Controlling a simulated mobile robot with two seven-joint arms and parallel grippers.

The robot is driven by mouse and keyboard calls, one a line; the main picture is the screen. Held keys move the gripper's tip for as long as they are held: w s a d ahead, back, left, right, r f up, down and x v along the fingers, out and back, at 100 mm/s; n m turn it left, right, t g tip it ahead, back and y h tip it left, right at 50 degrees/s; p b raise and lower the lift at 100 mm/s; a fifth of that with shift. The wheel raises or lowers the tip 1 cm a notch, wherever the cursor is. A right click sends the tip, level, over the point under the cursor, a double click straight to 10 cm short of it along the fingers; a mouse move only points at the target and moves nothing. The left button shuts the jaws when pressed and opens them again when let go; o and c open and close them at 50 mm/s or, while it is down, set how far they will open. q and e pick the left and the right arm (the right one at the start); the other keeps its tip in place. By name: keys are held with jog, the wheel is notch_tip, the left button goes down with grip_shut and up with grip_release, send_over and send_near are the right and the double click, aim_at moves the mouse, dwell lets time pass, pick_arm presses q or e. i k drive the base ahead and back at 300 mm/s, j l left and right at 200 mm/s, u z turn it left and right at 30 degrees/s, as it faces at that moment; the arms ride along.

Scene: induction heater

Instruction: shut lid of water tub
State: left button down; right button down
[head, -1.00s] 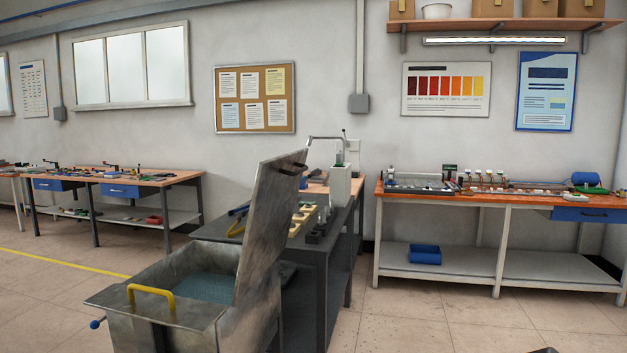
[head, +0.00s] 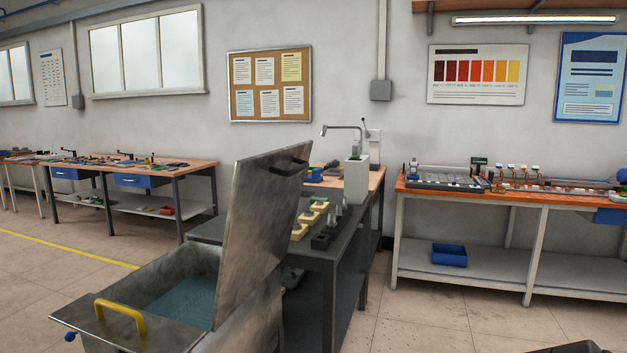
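The water tub (head: 75,318) is a grey metal box at the lower left of the head view, with bluish water (head: 187,301) inside. Its metal lid (head: 262,232) stands open, nearly upright and leaning a little to the right, along the tub's right side. A dark handle (head: 287,166) sits near the lid's top edge. A yellow handle (head: 120,312) is fixed on the tub's front rim. Neither gripper can be made out; a dark shape at the bottom right edge may be part of my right arm.
A dark workbench (head: 345,270) with yellowish blocks (head: 308,217) stands right behind the lid. An orange-topped bench (head: 412,184) with a blue bin (head: 449,255) below is at the right. The floor (head: 440,325) between is clear.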

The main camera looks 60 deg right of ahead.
aim_at(266, 187)
jog(key=i+l, duration=0.1)
jog(key=l, duration=1.2)
jog(key=i, duration=0.05)
